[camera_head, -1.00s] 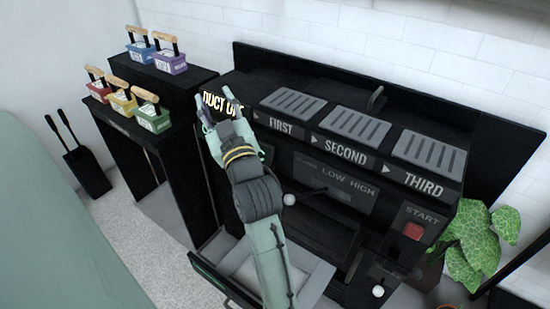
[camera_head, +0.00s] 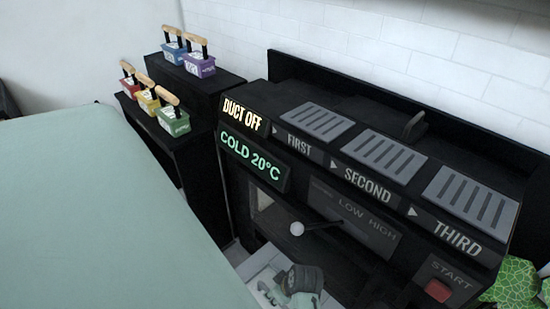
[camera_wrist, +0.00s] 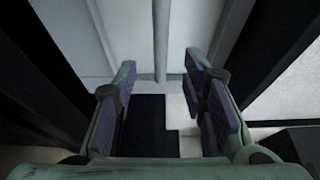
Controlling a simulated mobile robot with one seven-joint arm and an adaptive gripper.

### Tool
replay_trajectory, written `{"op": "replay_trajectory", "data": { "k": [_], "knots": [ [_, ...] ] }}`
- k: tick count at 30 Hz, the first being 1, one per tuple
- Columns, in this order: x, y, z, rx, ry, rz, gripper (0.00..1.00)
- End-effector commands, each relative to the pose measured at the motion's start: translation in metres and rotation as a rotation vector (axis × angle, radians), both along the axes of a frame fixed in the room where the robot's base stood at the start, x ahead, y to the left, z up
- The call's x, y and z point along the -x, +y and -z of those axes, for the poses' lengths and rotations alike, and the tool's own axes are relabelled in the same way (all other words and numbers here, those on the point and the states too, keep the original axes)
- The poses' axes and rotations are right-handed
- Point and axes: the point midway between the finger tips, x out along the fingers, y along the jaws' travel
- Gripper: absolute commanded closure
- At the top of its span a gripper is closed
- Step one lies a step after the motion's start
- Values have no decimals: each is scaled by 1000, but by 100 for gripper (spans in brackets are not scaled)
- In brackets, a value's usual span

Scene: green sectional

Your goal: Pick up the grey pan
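I cannot pick out the grey pan for certain in either view. In the wrist view, a pale grey panelled surface (camera_wrist: 185,30) fills the top middle, with a thin grey upright bar (camera_wrist: 160,45) in front of the gap between my fingers. I cannot tell whether these belong to the pan. My gripper (camera_wrist: 160,82) is open in the wrist view, its two fingers apart with nothing visible between them. In the head view, only part of my arm's end (camera_head: 290,284) shows at the bottom, low in front of the black machine, and its fingers are not clear.
Several coloured boxes with wooden handles (camera_head: 172,121) stand on black stands at left. A large mint-green surface (camera_head: 90,210) covers the left foreground. A plant (camera_head: 515,283) is at lower right.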

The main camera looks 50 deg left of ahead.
Motion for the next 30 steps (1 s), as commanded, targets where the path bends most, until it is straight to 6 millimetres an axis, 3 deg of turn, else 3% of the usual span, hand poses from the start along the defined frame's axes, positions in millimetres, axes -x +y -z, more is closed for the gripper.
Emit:
{"op": "replay_trajectory", "data": {
  "k": [5, 15, 30],
  "knots": [
    [0, 5, 12, -1, -1, 0, 62],
    [3, 17, 55, -1, -1, 2, 62],
    [3, 18, 59, -1, -2, 2, 62]
  ]
}}
